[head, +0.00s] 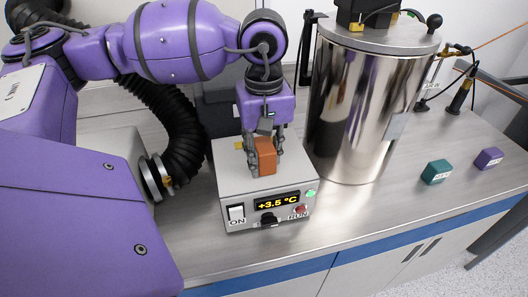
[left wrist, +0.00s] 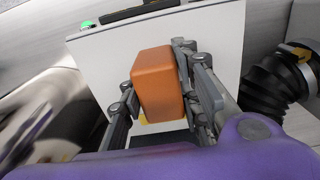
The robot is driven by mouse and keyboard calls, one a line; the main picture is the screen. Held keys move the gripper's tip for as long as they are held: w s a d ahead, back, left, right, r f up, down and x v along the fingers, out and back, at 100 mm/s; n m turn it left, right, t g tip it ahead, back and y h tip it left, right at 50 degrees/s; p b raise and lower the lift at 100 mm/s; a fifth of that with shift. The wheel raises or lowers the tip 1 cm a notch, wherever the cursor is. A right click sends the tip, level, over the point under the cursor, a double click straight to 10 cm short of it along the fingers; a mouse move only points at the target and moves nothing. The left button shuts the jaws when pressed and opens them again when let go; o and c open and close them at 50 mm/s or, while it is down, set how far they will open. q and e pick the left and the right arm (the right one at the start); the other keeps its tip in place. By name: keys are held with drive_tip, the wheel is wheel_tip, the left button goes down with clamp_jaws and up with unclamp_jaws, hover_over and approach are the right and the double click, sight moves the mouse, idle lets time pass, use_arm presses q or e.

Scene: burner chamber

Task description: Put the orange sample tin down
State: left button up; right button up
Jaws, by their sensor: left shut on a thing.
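The orange sample tin (head: 266,158) is a small upright box with rounded edges. It is at the top of the light grey control box (head: 230,185), whose display reads +3.5 °C. My left gripper (head: 263,150) points down from above and is shut on the tin, one finger on each side. In the left wrist view the tin (left wrist: 160,84) sits between the fingers, with the box top (left wrist: 225,35) behind it. I cannot tell whether the tin's underside touches the box top. My right gripper is not in view.
A tall shiny steel vessel (head: 350,110) stands close to the right of the control box. A teal block (head: 436,171) and a purple block (head: 488,158) lie on the bench (head: 390,215) at the right. A black corrugated hose (head: 180,130) runs at the left. The bench front is clear.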

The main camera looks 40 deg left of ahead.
sight(264, 145)
use_arm(q)
drive_tip(key=shift+f, duration=0.2)
drive_tip(key=o, duration=1.2)
drive_tip(key=shift+r, duration=0.15)
wheel_tip(264, 145, up, 12)
drive_tip(key=shift+r, duration=0.1)
